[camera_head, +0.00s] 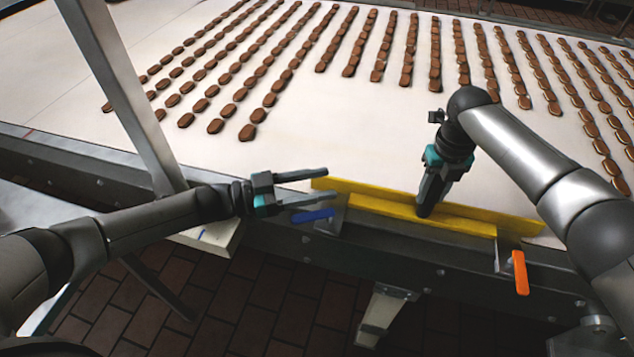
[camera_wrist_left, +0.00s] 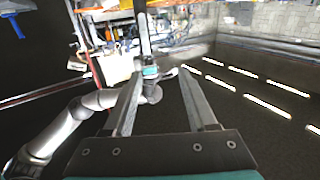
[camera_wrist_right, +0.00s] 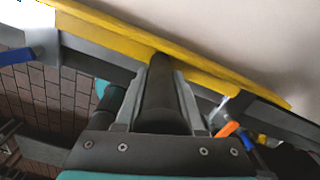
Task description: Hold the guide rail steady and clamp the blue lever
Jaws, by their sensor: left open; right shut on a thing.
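The yellow guide rail (camera_head: 470,228) runs along the near edge of the conveyor in the head view. It also crosses the top of the right wrist view (camera_wrist_right: 100,30). My right gripper (camera_head: 424,210) points down at the middle of the rail and is shut on it; the exact contact is partly hidden by the fingers. The blue lever (camera_head: 313,216) sticks out to the left of the bracket at the rail's left end. It also shows at the left of the right wrist view (camera_wrist_right: 14,57). My left gripper (camera_head: 326,185) is open and empty, its fingers pointing right, just above the blue lever.
An orange lever (camera_head: 520,272) hangs at the rail's right end. The white conveyor belt (camera_head: 330,120) carries rows of brown biscuits (camera_head: 247,132) behind the rail. A grey metal post (camera_head: 125,85) rises left of my left gripper. The brick floor (camera_head: 250,300) lies below.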

